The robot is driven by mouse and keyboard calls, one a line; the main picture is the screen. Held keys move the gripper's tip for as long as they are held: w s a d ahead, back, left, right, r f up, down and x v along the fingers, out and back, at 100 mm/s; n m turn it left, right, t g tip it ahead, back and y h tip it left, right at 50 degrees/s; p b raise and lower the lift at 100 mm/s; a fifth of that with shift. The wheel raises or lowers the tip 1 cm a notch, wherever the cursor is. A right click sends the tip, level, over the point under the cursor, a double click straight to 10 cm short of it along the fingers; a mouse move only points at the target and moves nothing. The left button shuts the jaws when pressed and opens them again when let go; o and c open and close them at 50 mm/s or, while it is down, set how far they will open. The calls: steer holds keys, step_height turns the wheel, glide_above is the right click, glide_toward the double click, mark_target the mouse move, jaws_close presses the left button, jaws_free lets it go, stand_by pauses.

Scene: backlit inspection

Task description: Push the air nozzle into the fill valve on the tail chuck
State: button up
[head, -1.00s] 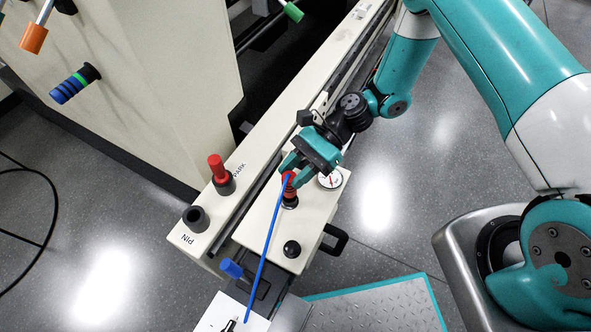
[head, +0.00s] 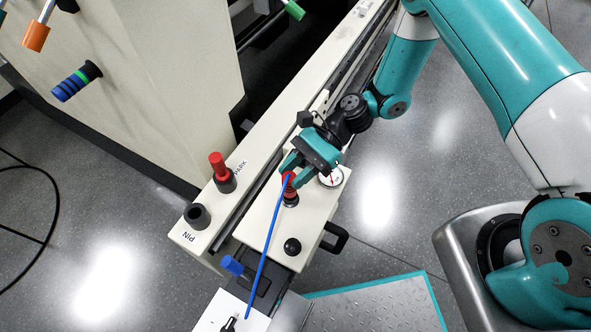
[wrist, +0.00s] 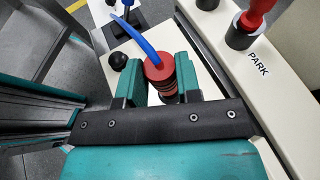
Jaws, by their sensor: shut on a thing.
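My gripper (head: 294,180) is shut on the red air nozzle (head: 289,181), with a teal finger on each side of it. In the wrist view the nozzle (wrist: 159,68) shows between the fingers, with the blue hose leaving its top. The nozzle stands roughly upright over the fill valve (head: 290,200), a dark fitting with a red band on the cream tail chuck (head: 262,228). The nozzle and valve look in line and touching or nearly so. My fingers and the nozzle hide the joint, so I cannot tell how deep it sits.
A round gauge (head: 331,177) is close beside my gripper. A black knob (head: 292,246) and a blue-handled lever (head: 232,265) are nearer the front. A red pin (head: 218,165) stands at PARK; the PIN socket (head: 197,216) is empty. The blue hose (head: 262,262) crosses the chuck.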

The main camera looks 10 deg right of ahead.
steer(key=shift+r+p, duration=0.1)
steer(key=shift+p, duration=0.3)
stand_by(0.4)
steer(key=o, duration=1)
steer(key=shift+o, duration=0.2)
steer(key=p+v, duration=0.1)
steer(key=v, duration=1.6)
steer(key=shift+d+p, duration=0.2)
steer(key=shift+p, duration=0.2)
steer(key=shift+w, duration=0.1)
